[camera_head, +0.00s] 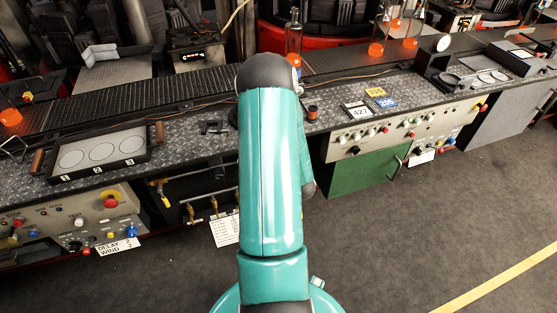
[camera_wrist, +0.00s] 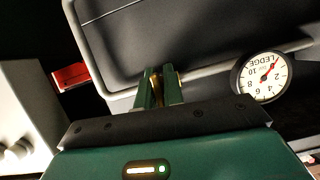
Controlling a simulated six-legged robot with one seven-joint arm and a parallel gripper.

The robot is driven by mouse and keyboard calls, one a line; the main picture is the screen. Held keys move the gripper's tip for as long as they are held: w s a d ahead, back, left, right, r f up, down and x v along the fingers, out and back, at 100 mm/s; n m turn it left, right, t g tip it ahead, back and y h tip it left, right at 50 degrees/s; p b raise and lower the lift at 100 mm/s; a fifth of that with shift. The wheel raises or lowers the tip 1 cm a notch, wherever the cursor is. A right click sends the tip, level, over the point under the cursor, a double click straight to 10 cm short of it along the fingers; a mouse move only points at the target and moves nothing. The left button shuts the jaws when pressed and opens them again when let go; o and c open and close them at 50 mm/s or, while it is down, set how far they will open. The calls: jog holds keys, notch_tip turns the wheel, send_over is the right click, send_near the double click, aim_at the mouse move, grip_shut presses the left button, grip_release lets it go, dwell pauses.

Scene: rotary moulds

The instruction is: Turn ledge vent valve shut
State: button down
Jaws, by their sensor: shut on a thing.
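My gripper (camera_wrist: 158,84) shows in the wrist view, its two green fingers close together around a small brass piece (camera_wrist: 169,82). I take this piece for the ledge vent valve's handle; the fingers and gripper body hide most of it, so its turn angle cannot be told. A round white gauge (camera_wrist: 263,76) marked LEDGE is to the right of the fingers, upside down in the picture, with a red needle. In the head view my teal arm hides the gripper and what it holds. Brass valves and pipes (camera_head: 197,216) show under the ledge, left of my arm.
A grey rounded panel (camera_wrist: 200,40) lies behind the fingers, with a red piece (camera_wrist: 70,76) at left. The ledge (camera_head: 190,150) carries a tray (camera_head: 140,160) and number plates (camera_head: 356,110). Orange-bottomed bottles (camera_head: 294,35) stand behind. Open floor (camera_head: 390,245) lies at lower right.

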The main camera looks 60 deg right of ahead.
jog(key=c, duration=1.6)
grip_release()
jog(key=shift+o, duration=0.2)
jog(key=v, duration=1.3)
jog(key=shift+s+a+r, duration=0.2)
jog(key=shift+a, duration=0.05)
